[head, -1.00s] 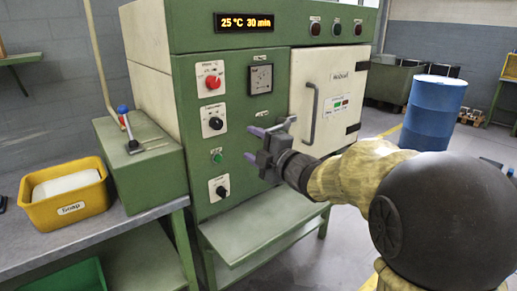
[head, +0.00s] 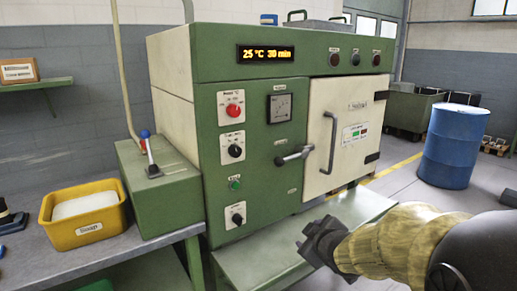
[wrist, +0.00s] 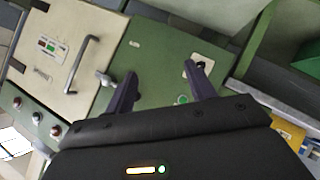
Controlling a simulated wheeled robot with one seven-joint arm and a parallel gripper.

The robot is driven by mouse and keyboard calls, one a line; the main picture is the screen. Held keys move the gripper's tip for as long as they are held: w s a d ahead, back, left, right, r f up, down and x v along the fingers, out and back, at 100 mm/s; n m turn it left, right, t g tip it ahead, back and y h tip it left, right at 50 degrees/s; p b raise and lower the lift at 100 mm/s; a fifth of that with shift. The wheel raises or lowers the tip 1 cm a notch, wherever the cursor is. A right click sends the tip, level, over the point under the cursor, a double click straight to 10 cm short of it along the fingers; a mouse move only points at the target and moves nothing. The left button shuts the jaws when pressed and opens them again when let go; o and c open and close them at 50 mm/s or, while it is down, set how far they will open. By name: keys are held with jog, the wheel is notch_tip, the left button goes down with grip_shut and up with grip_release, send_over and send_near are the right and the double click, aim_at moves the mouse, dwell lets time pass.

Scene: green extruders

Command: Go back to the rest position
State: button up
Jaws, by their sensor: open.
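My gripper (head: 322,240) is low in front of the green machine (head: 262,205), above its lower shelf, and apart from the front panel. In the wrist view my gripper (wrist: 160,85) shows two dark purple fingers spread apart with nothing between them. The machine's cream door (head: 345,135) is closed, with a grey vertical handle (head: 331,142). A lever with a dark knob (head: 294,155) sticks out left of the door. The display (head: 266,53) reads 25 °C 30 min. Part of my forearm is cut off at the right edge.
A yellow soap bin (head: 85,230) stands on the grey workbench (head: 50,262) at left, beside a green box with a blue-tipped lever (head: 150,155). The shelf (head: 290,245) lies close under my gripper. A blue barrel (head: 453,145) stands at right, with open floor before it.

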jog(key=s+d+f+m+g+h, duration=0.1)
jog(key=s+f+m+g, duration=0.45)
jog(key=s, duration=0.45)
jog(key=s+d+f+m+g+h, duration=0.1)
jog(key=s+f+m+g, duration=0.35)
jog(key=s+f, duration=0.4)
notch_tip(320, 180, up, 26)
jog(key=p, duration=2.5)
jog(key=shift+s+t+p, duration=0.3)
jog(key=shift+t+p, duration=0.1)
jog(key=shift+a, duration=0.1)
